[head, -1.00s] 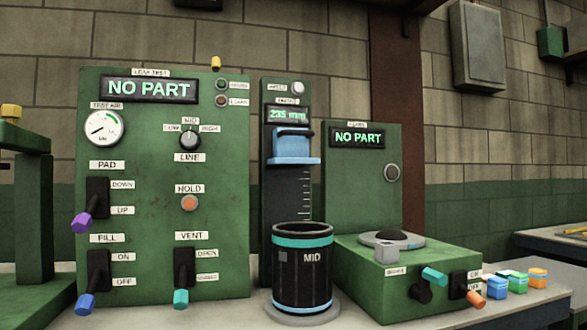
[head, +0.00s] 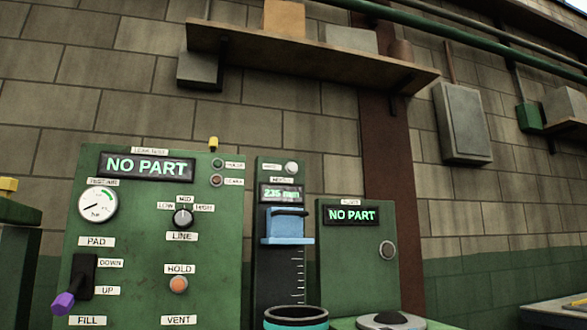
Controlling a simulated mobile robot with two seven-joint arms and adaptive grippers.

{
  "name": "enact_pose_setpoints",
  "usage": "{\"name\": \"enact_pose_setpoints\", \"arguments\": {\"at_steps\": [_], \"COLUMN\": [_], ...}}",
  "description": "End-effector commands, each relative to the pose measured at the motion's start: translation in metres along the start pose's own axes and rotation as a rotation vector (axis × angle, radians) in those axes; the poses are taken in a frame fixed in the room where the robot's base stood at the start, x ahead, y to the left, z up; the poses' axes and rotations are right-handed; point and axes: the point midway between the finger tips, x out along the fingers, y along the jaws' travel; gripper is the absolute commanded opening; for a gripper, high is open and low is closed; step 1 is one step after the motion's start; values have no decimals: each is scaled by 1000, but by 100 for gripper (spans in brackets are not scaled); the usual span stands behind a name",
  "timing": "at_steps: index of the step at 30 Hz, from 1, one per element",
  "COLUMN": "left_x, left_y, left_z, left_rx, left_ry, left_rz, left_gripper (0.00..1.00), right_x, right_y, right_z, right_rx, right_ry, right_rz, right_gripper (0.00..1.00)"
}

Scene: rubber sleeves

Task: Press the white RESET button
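A small round white button (head: 291,168) sits at the top of the narrow dark height gauge, beside a small label (head: 271,167) too blurred to read surely. Below it a display (head: 281,194) reads about 235 mm. The gauge's blue carriage (head: 287,226) is under the display, above a ruled scale. The button's face is uncovered. Neither of my grippers is in view.
The green leak test panel (head: 140,255) stands left of the gauge, with knobs and levers. A green panel (head: 350,280) reading NO PART is on the right. The dark cylinder's rim (head: 296,317) shows below. A shelf (head: 310,62) hangs above.

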Motion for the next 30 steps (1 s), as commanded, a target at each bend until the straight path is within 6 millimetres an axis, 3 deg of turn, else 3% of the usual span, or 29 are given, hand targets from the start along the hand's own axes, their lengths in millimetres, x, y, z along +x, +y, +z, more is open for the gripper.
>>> {"name": "enact_pose_setpoints", "arguments": {"at_steps": [1, 7, 30], "left_x": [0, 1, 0], "left_y": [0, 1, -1], "left_z": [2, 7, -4], "left_rx": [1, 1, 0], "left_ry": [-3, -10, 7], "left_rz": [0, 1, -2], "left_gripper": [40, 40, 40], "right_x": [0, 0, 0], "right_y": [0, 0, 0], "right_z": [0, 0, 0], "right_rx": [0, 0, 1], "right_ry": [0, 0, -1], "right_rz": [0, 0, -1], "right_gripper": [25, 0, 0]}}
